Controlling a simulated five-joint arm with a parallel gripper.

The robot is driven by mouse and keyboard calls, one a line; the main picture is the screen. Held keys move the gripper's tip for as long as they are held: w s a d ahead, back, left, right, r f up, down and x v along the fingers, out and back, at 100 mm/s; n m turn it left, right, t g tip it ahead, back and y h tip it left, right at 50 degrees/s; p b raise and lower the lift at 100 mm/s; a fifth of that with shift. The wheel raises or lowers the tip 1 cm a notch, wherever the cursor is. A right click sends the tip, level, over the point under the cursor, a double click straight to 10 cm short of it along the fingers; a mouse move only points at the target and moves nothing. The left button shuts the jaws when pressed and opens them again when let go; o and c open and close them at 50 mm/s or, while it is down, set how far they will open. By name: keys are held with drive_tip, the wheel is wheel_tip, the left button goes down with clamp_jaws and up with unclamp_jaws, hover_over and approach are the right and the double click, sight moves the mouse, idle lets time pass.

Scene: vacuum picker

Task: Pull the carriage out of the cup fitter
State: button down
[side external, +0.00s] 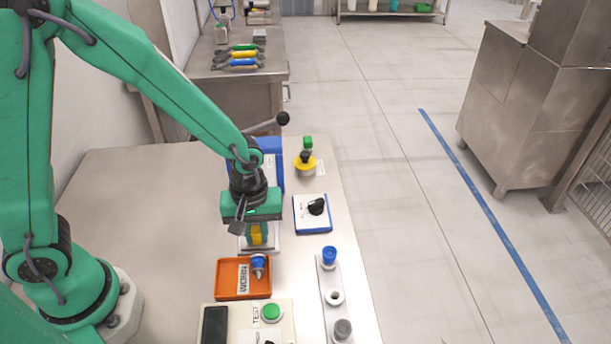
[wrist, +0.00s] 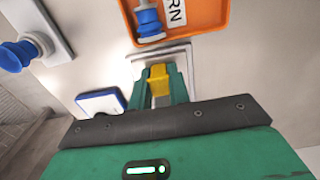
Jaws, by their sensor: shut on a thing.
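My gripper (side external: 256,236) points down at the front of the cup fitter and is shut on a yellow grip (side external: 257,233), apparently the carriage's handle. In the wrist view the yellow grip (wrist: 159,80) sits between my green fingers (wrist: 160,88). A pale flat frame (wrist: 180,52) shows just beyond the fingertips. The cup fitter (side external: 272,160) stands behind my gripper, with a blue column and a lever ending in a black ball (side external: 283,118). My wrist hides much of the fitter and the carriage, so how far the carriage is out cannot be told.
An orange tray (side external: 222,278) marked WORN, holding a blue cup (side external: 258,266), lies close in front. A tester with a green button (side external: 270,312) is nearer. At right are a knob box (side external: 313,226), a grey rack (side external: 326,275) and a yellow-based thing (side external: 305,165). The table's left is clear.

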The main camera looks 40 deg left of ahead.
drive_tip(key=c, duration=1.3)
unclamp_jaws()
drive_tip(key=shift+s+d, duration=0.1)
drive_tip(key=shift+d, duration=0.05)
drive_tip(key=shift+r, duration=0.15)
drive_tip(key=shift+r, duration=3.8)
